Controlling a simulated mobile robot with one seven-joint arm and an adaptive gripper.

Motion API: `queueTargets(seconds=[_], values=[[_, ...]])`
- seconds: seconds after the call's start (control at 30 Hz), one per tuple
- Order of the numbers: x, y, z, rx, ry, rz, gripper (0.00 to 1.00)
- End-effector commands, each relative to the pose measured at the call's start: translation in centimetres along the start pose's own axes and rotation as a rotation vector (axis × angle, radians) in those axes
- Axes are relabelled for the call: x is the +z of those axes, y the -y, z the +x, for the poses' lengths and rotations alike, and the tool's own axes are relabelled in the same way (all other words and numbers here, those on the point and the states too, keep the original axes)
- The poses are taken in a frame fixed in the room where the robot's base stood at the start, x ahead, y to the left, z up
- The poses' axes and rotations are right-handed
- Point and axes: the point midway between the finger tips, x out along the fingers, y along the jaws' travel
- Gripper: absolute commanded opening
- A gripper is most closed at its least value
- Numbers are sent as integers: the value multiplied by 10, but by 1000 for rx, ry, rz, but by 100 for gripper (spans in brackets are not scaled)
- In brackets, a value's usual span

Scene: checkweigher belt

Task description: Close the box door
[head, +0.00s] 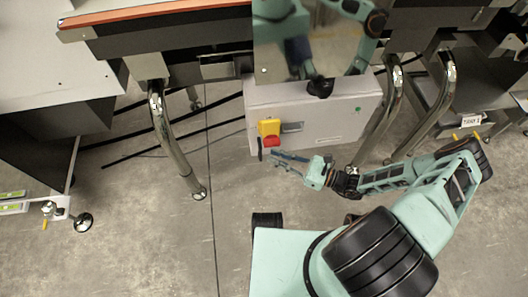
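The box is a light grey cabinet (335,112) under the machine in the middle of the head view. Its front carries a yellow and red switch (269,132), a pale label plate and a small green button. I cannot tell how far its door stands open. My gripper (274,160) is at the lower left of the box front, below the switch, pointing left. Its two thin fingers look apart with nothing between them. A small dark upright bar (260,148) shows just left of the fingertips. Contact with the box cannot be told.
A mirror-like panel (300,45) above the box reflects my body. Bent metal legs (168,130) stand left of the box, and more (390,105) stand close on its right. A conveyor frame (155,30) overhangs at upper left.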

Motion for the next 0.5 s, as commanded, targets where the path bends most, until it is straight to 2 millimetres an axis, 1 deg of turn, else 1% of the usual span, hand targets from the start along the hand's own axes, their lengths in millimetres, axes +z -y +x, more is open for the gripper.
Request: queueTargets(seconds=[0.03, 0.1, 0.2, 0.33, 0.5], values=[[0, 1, -12, -1, -3, -1, 15], [0, 0, -26, -1, -2, -1, 15], [0, 0, -41, 0, 0, -1, 15], [0, 0, -54, 0, 0, 0, 15], [0, 0, -59, 1, 0, 1, 15]])
